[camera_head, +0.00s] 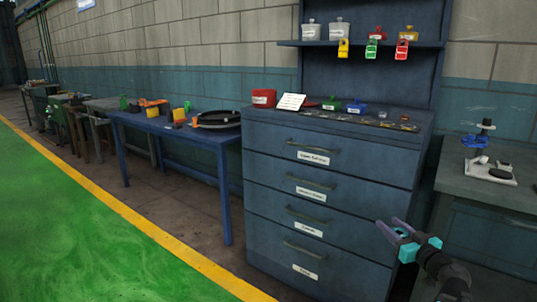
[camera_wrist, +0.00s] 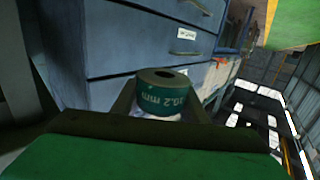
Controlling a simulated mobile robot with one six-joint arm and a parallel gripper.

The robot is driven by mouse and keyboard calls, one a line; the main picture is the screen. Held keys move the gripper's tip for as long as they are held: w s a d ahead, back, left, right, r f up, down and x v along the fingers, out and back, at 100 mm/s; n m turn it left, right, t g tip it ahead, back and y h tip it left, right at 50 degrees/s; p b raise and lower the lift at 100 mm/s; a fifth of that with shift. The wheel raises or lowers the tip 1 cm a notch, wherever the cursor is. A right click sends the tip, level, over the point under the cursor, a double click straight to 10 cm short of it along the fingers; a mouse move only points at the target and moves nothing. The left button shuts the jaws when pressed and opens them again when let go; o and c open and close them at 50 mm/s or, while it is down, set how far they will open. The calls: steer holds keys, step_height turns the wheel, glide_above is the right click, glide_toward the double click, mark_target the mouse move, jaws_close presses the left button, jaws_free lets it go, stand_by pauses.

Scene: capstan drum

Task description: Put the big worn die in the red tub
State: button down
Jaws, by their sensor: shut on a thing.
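My gripper (camera_head: 394,232) is in front of the lower right part of the blue drawer cabinet, below its top. In the wrist view it is shut on a round die (camera_wrist: 162,92) with a central hole, a dark top and a green side band marked "10.2 mm". In the head view I cannot make out the die clearly. A red box-like tub (camera_head: 263,98) with a pale label stands at the left end of the cabinet top, far from my gripper. Its inside is hidden.
The blue cabinet (camera_head: 325,185) has several labelled drawers, all shut. A white card (camera_head: 291,102), a green item (camera_head: 331,105) and a blue item (camera_head: 356,107) stand on top. A blue table (camera_head: 165,125) is at left, a grey bench (camera_head: 490,178) at right. The green floor is clear.

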steer(key=s+a+f+n+g+y, duration=0.1)
steer(key=a+f+n+g+y, duration=0.2)
steer(key=a, duration=0.8)
steer(key=s+a+f+n+g+y, duration=0.1)
steer(key=a+f+n+g+y, duration=0.3)
steer(key=a, duration=0.6)
steer(key=s+a+r+y+p, duration=0.1)
steer(key=r+p, duration=0.9)
steer(key=p, duration=0.2)
steer(key=s+a+r+n+y+p, duration=0.1)
steer(key=s+r+y+p, duration=0.1)
steer(key=r+p, duration=0.8)
steer(key=p, duration=0.3)
steer(key=shift+a+r, duration=0.2)
steer(key=shift+a, duration=0.05)
steer(key=shift+s, duration=0.1)
steer(key=shift+r, duration=0.1)
step_height(320, 180, up, 8)
